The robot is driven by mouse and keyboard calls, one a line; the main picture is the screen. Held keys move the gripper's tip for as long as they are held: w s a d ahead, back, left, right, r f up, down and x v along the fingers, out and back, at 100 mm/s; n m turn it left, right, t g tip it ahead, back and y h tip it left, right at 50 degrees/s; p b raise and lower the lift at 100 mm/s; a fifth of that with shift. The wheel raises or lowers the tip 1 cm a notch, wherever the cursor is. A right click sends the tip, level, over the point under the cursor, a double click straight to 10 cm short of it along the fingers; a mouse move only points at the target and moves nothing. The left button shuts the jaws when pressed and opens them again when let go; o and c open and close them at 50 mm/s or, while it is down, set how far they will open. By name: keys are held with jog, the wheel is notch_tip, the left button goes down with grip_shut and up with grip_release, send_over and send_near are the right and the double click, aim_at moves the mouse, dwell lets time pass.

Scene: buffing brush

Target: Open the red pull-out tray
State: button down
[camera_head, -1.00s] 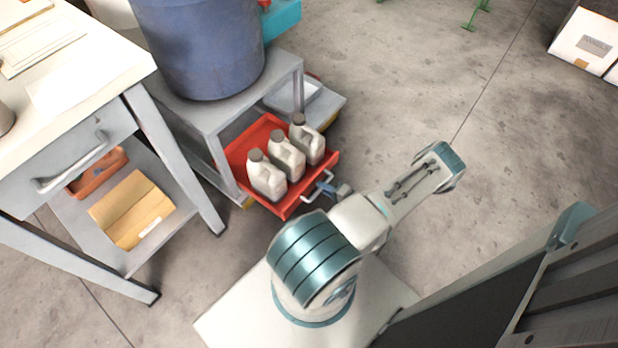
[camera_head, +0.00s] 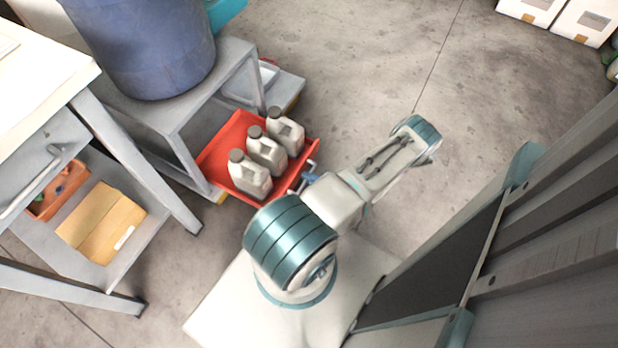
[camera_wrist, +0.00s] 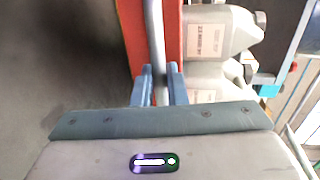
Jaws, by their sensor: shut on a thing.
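The red pull-out tray (camera_head: 218,155) juts out from under the grey metal stand in the head view, with white bottles standing on it. Its red front also shows in the wrist view (camera_wrist: 172,45). The tray's pale bar handle (camera_wrist: 153,35) runs between the two blue fingers of my gripper (camera_wrist: 160,88). My gripper is shut on this handle at the tray's front. In the head view, my gripper (camera_head: 306,181) is small and partly hidden by my arm.
A blue barrel (camera_head: 145,45) stands on the grey stand (camera_head: 190,110). A workbench (camera_head: 30,125) with a lower shelf holding a cardboard box (camera_head: 100,220) is at the left. White boxes (camera_head: 560,15) stand at the far right. The floor beyond my arm is clear.

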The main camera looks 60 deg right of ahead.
jog(key=c, duration=1.8)
grip_release()
jog(key=shift+a+f, duration=0.15)
jog(key=shift+a, duration=0.1)
jog(key=shift+s+d, duration=0.1)
jog(key=shift+d, duration=0.05)
jog(key=p+v, duration=0.2)
jog(key=v, duration=1.1)
jog(key=shift+s, duration=0.3)
